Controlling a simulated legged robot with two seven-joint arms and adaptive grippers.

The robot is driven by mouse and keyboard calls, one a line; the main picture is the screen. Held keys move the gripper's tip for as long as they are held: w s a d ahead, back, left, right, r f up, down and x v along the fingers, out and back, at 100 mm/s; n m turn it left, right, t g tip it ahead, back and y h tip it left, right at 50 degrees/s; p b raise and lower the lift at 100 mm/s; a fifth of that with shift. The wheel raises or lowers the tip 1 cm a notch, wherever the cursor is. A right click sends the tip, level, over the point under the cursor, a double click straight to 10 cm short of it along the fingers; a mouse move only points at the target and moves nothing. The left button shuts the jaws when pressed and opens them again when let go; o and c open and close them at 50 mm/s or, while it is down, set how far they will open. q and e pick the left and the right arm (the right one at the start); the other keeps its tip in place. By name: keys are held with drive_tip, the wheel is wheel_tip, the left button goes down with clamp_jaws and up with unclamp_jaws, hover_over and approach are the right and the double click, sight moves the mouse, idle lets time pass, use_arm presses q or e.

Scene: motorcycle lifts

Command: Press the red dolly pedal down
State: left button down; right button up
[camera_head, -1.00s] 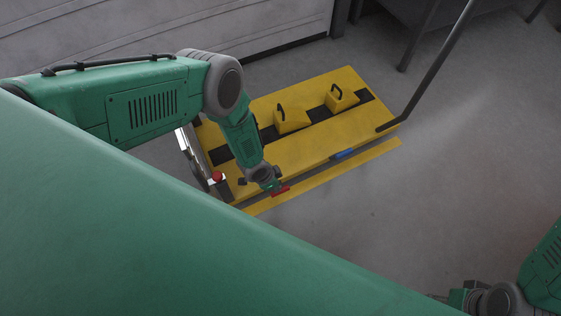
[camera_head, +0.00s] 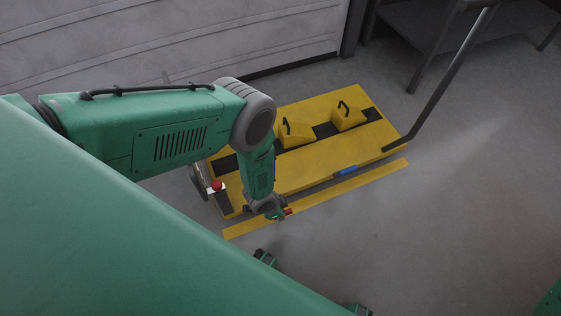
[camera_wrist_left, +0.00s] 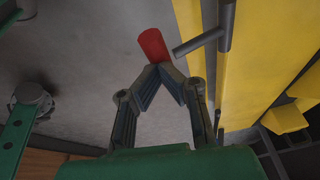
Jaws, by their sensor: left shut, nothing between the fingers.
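The red pedal (camera_head: 289,211) sits on the near side of the yellow lift (camera_head: 310,175), toward its left end. It is partly hidden by my left gripper (camera_head: 279,216). In the left wrist view the red pedal (camera_wrist_left: 153,45) is a short red cylinder next to a grey rod beside the yellow edge. My left gripper (camera_wrist_left: 160,68) is shut with nothing between its fingers. Its fingertips lie at the lower end of the pedal in that view; whether they touch it I cannot tell. My right gripper is not clearly visible.
A blue pedal (camera_head: 346,170) is farther right along the same side. A yellow strip (camera_head: 330,193) runs along the floor in front. A red button (camera_head: 217,185) stands on a post at the left end. A dark bar (camera_head: 445,90) rises at the right. The floor at right is clear.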

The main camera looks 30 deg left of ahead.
use_arm(q)
drive_tip(key=shift+d, duration=0.25)
drive_tip(key=shift+f, duration=0.1)
idle(0.3)
drive_tip(key=r+p, duration=0.2)
drive_tip(key=r, duration=0.1)
drive_tip(key=r+p, duration=0.1)
drive_tip(key=shift+w+a+r, duration=0.25)
drive_tip(key=shift+w+a, duration=0.05)
drive_tip(key=shift+w, duration=0.05)
drive_tip(key=s+d+r+p, duration=0.1)
drive_tip(key=s+r+p, duration=0.3)
drive_tip(key=r, duration=0.3)
drive_tip(key=shift+s+d+r, duration=0.15)
drive_tip(key=shift+s+r, duration=0.25)
drive_tip(key=shift+s, duration=0.3)
